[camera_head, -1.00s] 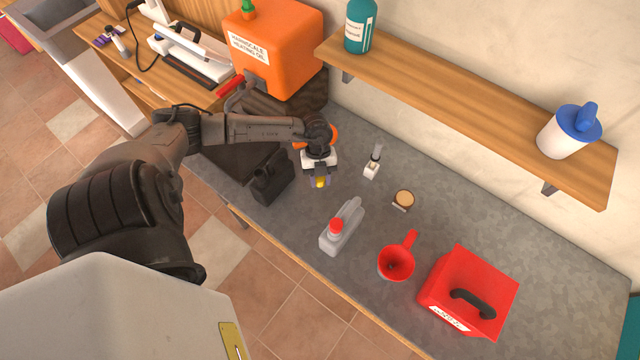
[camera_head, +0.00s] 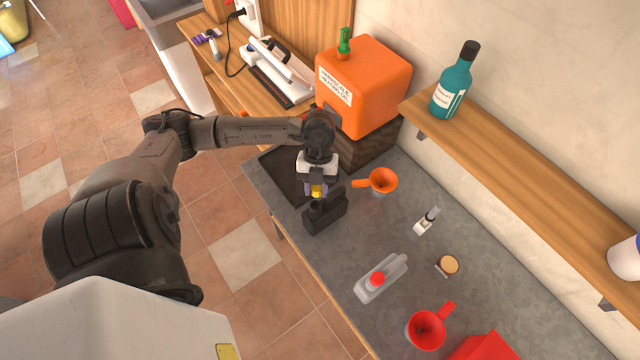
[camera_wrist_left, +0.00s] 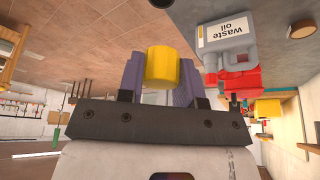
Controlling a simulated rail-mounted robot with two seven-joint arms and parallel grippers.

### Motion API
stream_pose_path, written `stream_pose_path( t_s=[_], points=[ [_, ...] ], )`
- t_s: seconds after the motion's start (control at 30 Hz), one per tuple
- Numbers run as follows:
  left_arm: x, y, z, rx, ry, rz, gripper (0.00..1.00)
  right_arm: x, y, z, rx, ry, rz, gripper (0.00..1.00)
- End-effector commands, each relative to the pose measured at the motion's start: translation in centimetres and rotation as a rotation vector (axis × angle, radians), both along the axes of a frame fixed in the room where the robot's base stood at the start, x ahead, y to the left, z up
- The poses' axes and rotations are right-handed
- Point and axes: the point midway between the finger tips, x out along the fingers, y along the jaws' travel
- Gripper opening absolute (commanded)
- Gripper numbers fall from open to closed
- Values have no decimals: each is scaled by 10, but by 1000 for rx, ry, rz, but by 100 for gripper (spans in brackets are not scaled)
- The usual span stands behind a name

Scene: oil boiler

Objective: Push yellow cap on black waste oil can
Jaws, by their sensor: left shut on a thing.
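My left gripper (camera_head: 317,190) is shut on the yellow cap (camera_head: 317,193), directly above the top of the black can (camera_head: 326,213). In the left wrist view the yellow cap (camera_wrist_left: 164,66) sits between the two purple fingers. The black can stands upright on the grey counter near its front edge. In the head view I cannot tell whether the cap touches the can's opening. My right gripper is in neither view.
A grey can with a red cap (camera_head: 378,279) stands to the right; the wrist view shows a grey can labelled "waste oil" (camera_wrist_left: 225,45). An orange funnel (camera_head: 383,181), a brush (camera_head: 427,220), a round tan-topped item (camera_head: 447,265) and a red funnel (camera_head: 426,329) stand around. An orange tank (camera_head: 365,85) stands behind.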

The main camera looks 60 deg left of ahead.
Motion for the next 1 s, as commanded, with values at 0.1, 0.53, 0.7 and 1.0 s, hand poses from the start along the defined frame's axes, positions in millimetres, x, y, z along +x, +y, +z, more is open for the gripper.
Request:
stream_pose_path(
  t_s=[0.1, 0.53, 0.7, 1.0],
  points=[
    [-6, 2, -1, 1, 1, -33, 11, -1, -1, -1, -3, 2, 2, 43],
    [-7, 3, -21, -1, 0, -43, 11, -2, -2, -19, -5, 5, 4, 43],
    [-7, 3, -35, 0, 0, -43, 11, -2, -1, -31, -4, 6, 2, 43],
    [-7, 4, -59, 1, 1, -44, 11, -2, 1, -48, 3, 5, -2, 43]
  ],
)
